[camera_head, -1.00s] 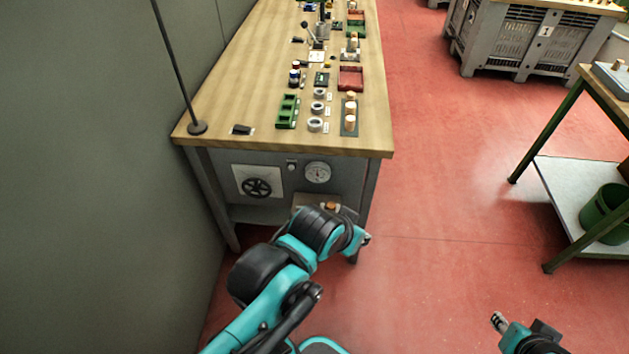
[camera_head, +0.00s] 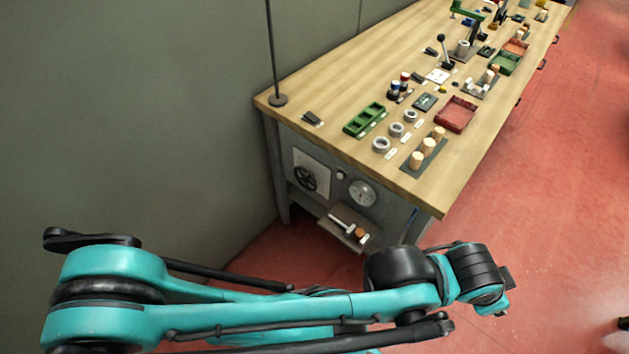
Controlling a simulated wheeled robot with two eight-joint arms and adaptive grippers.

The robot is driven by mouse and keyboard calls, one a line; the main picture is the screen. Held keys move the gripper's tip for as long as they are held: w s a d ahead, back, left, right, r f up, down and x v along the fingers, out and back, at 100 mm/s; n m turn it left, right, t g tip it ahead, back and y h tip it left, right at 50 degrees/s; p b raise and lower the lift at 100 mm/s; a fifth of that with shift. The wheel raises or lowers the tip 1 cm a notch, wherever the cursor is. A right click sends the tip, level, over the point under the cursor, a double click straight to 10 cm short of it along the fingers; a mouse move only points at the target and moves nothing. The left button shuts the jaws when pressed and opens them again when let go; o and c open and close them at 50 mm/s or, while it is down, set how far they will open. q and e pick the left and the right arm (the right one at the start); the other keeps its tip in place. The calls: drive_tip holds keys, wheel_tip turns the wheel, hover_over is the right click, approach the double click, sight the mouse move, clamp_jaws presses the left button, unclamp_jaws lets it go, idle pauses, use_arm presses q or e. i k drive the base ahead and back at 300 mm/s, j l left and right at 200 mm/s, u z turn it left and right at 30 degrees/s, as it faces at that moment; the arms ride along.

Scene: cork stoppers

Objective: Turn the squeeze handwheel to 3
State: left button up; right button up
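The squeeze handwheel (camera_head: 305,178) is a small black spoked wheel on a pale square plate, on the near end face of the wooden-topped bench. The numbers are too small to read. My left arm reaches across the lower picture from the left. Its end, with the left gripper (camera_head: 508,290), is below and right of the bench end, well apart from the handwheel. Its fingers are too unclear to judge. My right gripper is not clearly in view; only a dark bit shows at the right edge.
A small shelf (camera_head: 345,236) with a light-handled tool juts out below the dial. The bench top holds a green tray (camera_head: 364,120), grey rings, cork stoppers (camera_head: 416,160) and a red tray (camera_head: 457,113). A thin dark pole (camera_head: 272,50) stands at the bench's left corner. Red floor lies open at right.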

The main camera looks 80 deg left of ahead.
sight(307, 178)
drive_tip(key=i+u, duration=0.2)
drive_tip(key=u, duration=0.2)
drive_tip(key=i+l+u, duration=0.1)
drive_tip(key=u, duration=0.35)
drive_tip(key=i+l+u, duration=0.15)
drive_tip(key=u, duration=0.25)
drive_tip(key=i+u, duration=0.15)
drive_tip(key=u, duration=0.35)
drive_tip(key=i+l+u, duration=0.15)
drive_tip(key=u, duration=0.35)
drive_tip(key=i+l+u, duration=0.15)
drive_tip(key=u, duration=0.3)
drive_tip(key=l+u, duration=0.3)
drive_tip(key=u, duration=0.2)
drive_tip(key=i+l+u, duration=0.1)
drive_tip(key=l+u, duration=0.2)
drive_tip(key=u, duration=0.2)
drive_tip(key=l+u, duration=0.25)
